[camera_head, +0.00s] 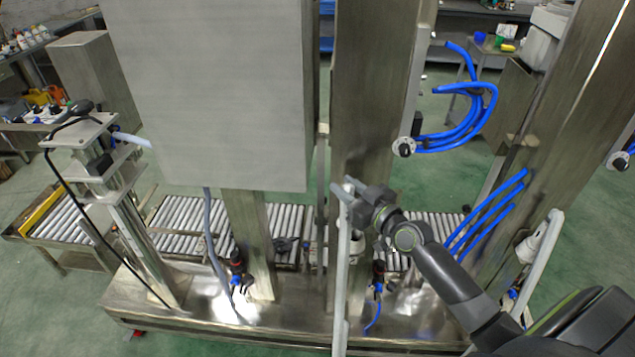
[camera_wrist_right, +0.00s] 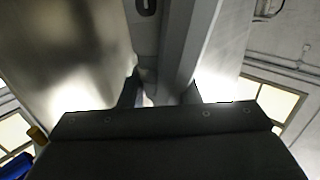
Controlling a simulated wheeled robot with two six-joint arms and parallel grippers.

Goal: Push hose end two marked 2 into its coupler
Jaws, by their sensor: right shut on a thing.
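My right gripper (camera_head: 352,190) is at the top of a long pale grey upright bar (camera_head: 342,275) in front of the middle steel column. It is shut on the bar. In the right wrist view the two dark fingers (camera_wrist_right: 163,95) sit either side of the grey bar (camera_wrist_right: 178,45), which has a dark slot near the top edge. I cannot make out a hose end marked 2 or its coupler. Blue hoses (camera_head: 470,115) loop at the upper right, and more blue hoses (camera_head: 490,215) run below them. My left gripper is not in view.
A large steel cabinet (camera_head: 210,90) fills the upper left centre. A steel column (camera_head: 370,90) stands close behind my right gripper. A roller conveyor (camera_head: 170,225) runs behind the steel base (camera_head: 200,320). Another pale bar (camera_head: 540,255) stands at the right. Green floor shows between.

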